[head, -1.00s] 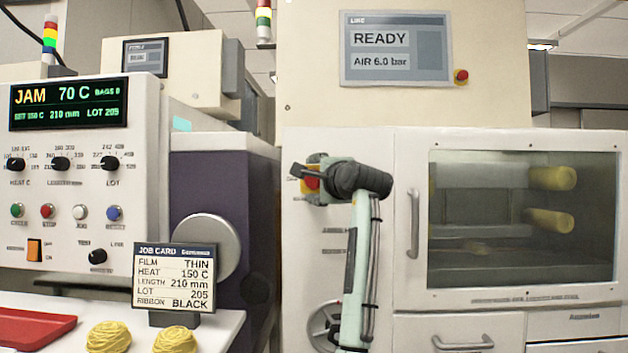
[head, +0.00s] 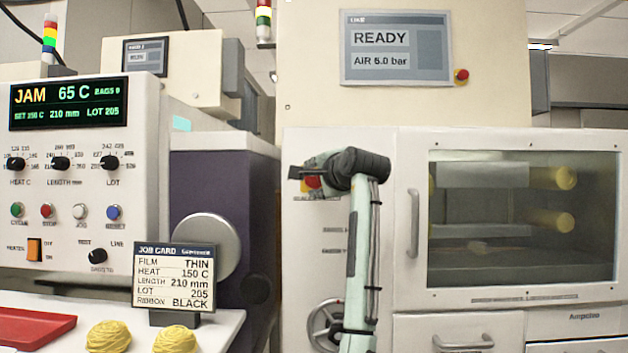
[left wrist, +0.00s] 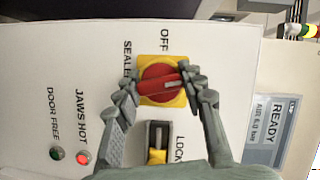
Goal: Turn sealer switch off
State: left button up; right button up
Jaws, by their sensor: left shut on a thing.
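The sealer switch is a red rotary knob (left wrist: 162,86) on a yellow plate (left wrist: 148,63), set in a white panel; it also shows in the head view (head: 313,182), partly covered by my gripper. My left gripper (left wrist: 160,84) is shut on the knob, one finger at each end of it. In the left wrist view the knob's bar lies nearly level across the picture; the word OFF stands above it, SEALER to its upper left. In the head view my left gripper (head: 302,173) is at the panel left of the oven-like window. My right gripper is not in view.
A LOCK slot with a yellow tab (left wrist: 157,155) is close to the knob. The JAWS HOT lamp (left wrist: 83,158) glows red; the DOOR FREE lamp (left wrist: 57,153) looks dark. A door handle (head: 413,223) is right of my arm. The display (head: 68,103) reads JAM, 65 C.

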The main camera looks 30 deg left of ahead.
pick_arm(q)
jog(key=n+h, duration=0.1)
jog(key=n, duration=0.2)
jog(key=n+h, duration=0.2)
jog(key=shift+n, duration=0.4)
jog(key=n+h, duration=0.2)
jog(key=n, duration=0.1)
jog(key=shift+t, duration=0.3)
jog(key=shift+n+t+h, duration=0.3)
jog(key=shift+n+h, duration=0.4)
jog(key=shift+n, duration=0.4)
jog(key=o, duration=1.2)
jog(key=shift+c, duration=0.2)
jog(key=shift+s+d+r, duration=0.15)
jog(key=shift+s, duration=0.1)
jog(key=v, duration=1.1)
jog(key=shift+s, duration=0.2)
